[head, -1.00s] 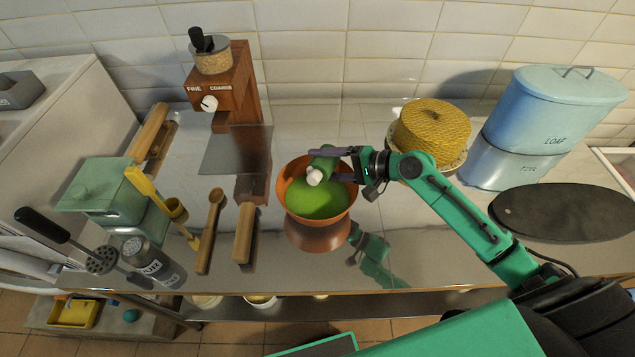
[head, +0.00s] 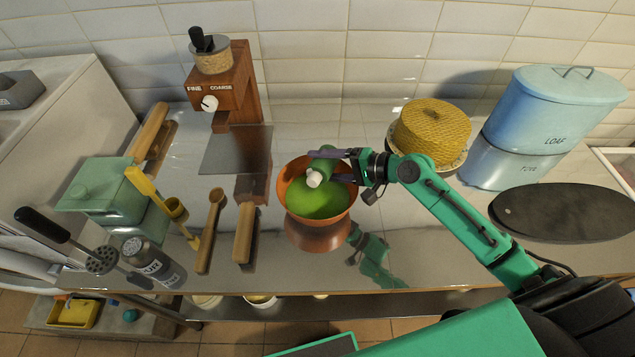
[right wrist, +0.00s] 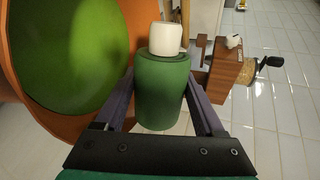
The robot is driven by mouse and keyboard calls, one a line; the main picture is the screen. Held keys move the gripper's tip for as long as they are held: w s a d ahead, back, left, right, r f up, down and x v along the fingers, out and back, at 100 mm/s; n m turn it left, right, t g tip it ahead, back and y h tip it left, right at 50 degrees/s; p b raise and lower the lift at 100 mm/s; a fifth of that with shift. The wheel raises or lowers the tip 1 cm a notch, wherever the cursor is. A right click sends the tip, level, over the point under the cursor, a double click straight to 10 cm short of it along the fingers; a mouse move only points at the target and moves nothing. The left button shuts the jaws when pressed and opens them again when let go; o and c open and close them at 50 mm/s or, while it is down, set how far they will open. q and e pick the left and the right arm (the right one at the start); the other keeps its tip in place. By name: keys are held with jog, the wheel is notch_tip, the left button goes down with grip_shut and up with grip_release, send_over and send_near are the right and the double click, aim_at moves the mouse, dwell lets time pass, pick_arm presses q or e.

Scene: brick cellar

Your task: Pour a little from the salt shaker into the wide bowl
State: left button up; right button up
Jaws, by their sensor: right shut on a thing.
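The wide bowl (head: 289,196) is terracotta orange with a bright green inside, and stands on the glossy counter. The salt shaker (head: 326,166) is a green cylinder with a white cap. My right gripper (head: 338,166) is shut on it and holds it over the back of the bowl. The shaker is tilted, its cap pointing down to the left over the bowl. In the right wrist view the shaker (right wrist: 162,95) sits between the two fingers, with the bowl (right wrist: 40,110) beside it on the left. No falling grains can be made out. My left gripper is not in view.
A wooden grinder (head: 235,85) stands behind left, and a yellow cake (head: 433,132) behind right. A blue loaf bin (head: 550,110) and a dark oval board (head: 565,212) are farther right. The counter's front middle is clear.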

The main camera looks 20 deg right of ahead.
jog(key=shift+f+n, duration=0.2)
jog(key=shift+n, duration=0.1)
dwell(0.9)
jog(key=shift+s+a+r+n+t+h+p, duration=0.15)
jog(key=shift+r+n+t+h+p, duration=0.3)
jog(key=shift+n+p, duration=0.3)
jog(key=shift+s+a+r+n+t+h+p, duration=0.1)
jog(key=shift+r+n+t+h+p, duration=0.15)
jog(key=shift+n+t+p, duration=0.45)
dwell(5.2)
